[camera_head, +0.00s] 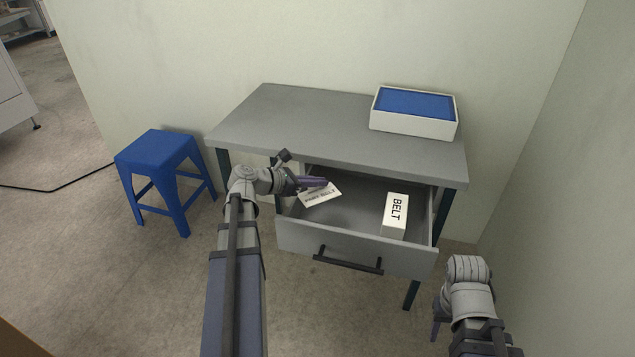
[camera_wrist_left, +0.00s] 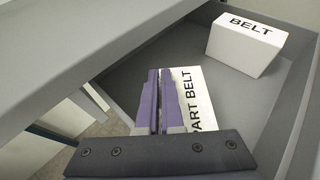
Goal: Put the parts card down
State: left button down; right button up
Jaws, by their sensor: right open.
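The parts card (camera_head: 319,196) is a white card lettered "PART BELT", inside the open drawer (camera_head: 345,238) at its left side. My left gripper (camera_head: 318,182) is over the card's far edge, with its purple fingers close together and apparently shut on it. In the left wrist view the card (camera_wrist_left: 195,95) shows to the right of the fingers (camera_wrist_left: 161,85), which hide its other side. Whether the card touches the drawer floor is hard to tell. My right gripper (camera_head: 437,325) is open and low at the right, outside the drawer.
A white box lettered "BELT" (camera_head: 395,214) stands in the drawer's right part; bare drawer floor lies between it and the card. A white box with a blue top (camera_head: 414,104) sits on the grey table (camera_head: 290,120). A blue stool (camera_head: 160,150) stands left.

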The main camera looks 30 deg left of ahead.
pick_arm(q)
jog(key=shift+f, duration=0.3)
jog(key=c, duration=1.1)
grip_release()
jog(key=shift+r, duration=0.15)
jog(key=shift+r, duration=0.25)
jog(key=shift+r+p, duration=0.45)
jog(key=shift+p, duration=0.2)
jog(key=shift+p+v, duration=2.15)
jog(key=shift+v, duration=3.8)
jog(key=shift+s+f, duration=0.1)
jog(key=shift+f, duration=0.1)
